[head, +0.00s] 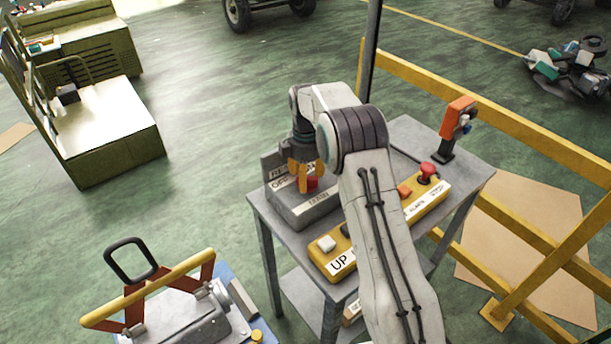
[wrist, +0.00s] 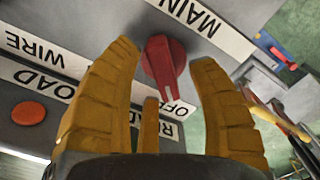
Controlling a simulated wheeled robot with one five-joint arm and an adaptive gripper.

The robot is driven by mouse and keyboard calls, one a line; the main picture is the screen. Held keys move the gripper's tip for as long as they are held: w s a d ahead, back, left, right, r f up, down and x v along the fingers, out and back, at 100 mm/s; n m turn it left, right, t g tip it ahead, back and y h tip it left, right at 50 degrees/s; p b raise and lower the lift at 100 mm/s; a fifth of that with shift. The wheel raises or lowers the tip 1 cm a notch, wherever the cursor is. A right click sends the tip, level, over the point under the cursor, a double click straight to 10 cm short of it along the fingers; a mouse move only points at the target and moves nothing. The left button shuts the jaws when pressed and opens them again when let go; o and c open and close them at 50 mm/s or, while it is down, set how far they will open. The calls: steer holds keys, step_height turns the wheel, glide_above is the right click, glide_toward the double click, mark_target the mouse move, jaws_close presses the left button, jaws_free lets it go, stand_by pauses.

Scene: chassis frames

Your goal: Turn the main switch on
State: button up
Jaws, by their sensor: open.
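The main switch is a red rotary knob (wrist: 162,65) on a grey box under a white label reading MAIN (wrist: 200,16). In the wrist view its raised handle points down toward a label reading OFF. It also shows in the head view as a red patch (head: 312,184) by my fingers, partly hidden. My gripper (head: 305,172) is open. In the wrist view its yellow fingers stand on both sides of the knob, with a third finger below. Gaps show between the fingers and the knob, so I see no contact. The grey box (head: 310,212) stands on the table.
In the wrist view an orange round button (wrist: 28,113) lies at left. A yellow railing (head: 480,105) runs behind the table.

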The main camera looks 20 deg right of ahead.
jaws_close()
stand_by(0.5)
steer(key=shift+m, duration=0.5)
steer(key=m, duration=0.4)
steer(key=shift+d, duration=0.15)
steer(key=m, duration=0.4)
steer(key=shift+d, duration=0.15)
steer(key=m, duration=0.4)
steer(key=shift+s+d+m, duration=0.15)
steer(key=shift+m, duration=0.25)
steer(key=shift+s+f+m, duration=0.1)
steer(key=shift+m, duration=2.2)
